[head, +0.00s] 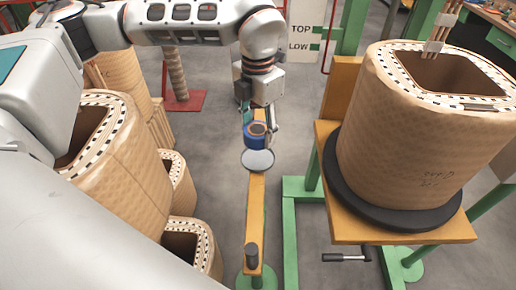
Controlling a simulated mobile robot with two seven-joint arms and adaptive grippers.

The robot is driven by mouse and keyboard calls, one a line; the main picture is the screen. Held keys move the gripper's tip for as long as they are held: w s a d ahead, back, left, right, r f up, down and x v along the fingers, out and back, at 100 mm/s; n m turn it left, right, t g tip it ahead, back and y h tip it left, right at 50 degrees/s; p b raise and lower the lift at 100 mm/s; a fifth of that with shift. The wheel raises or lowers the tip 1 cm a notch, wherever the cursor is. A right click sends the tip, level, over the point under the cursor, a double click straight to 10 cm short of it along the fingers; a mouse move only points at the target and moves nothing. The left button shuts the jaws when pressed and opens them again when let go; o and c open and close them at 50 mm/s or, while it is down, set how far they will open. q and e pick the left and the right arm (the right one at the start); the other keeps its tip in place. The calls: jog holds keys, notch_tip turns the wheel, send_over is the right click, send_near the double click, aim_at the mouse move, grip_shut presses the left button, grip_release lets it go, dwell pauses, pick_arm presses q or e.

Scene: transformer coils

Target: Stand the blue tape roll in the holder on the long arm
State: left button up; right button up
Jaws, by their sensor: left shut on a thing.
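The blue tape roll (255,139) has a brown inner core facing up. My left gripper (258,122) points down from above and is shut on it. The long arm (256,205) is a narrow yellow beam running toward me. The holder (258,160) shows as a pale round disc on this arm, just below the roll in the picture. The roll overlaps the disc's far edge; I cannot tell whether they touch. My right gripper is not in view.
A large wrapped coil (420,140) stands on a black ring and yellow platform (400,230) at the right. Several coils (120,150) crowd the left. A dark upright peg (252,256) stands at the beam's near end. Green frame bars (290,240) lie right of the beam.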

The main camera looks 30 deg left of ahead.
aim_at(258, 129)
pick_arm(q)
jog(key=shift+f, duration=3.45)
jog(key=shift+f, duration=0.2)
jog(key=o, duration=1.2)
notch_tip(258, 129, up, 12)
jog(key=shift+r, duration=0.2)
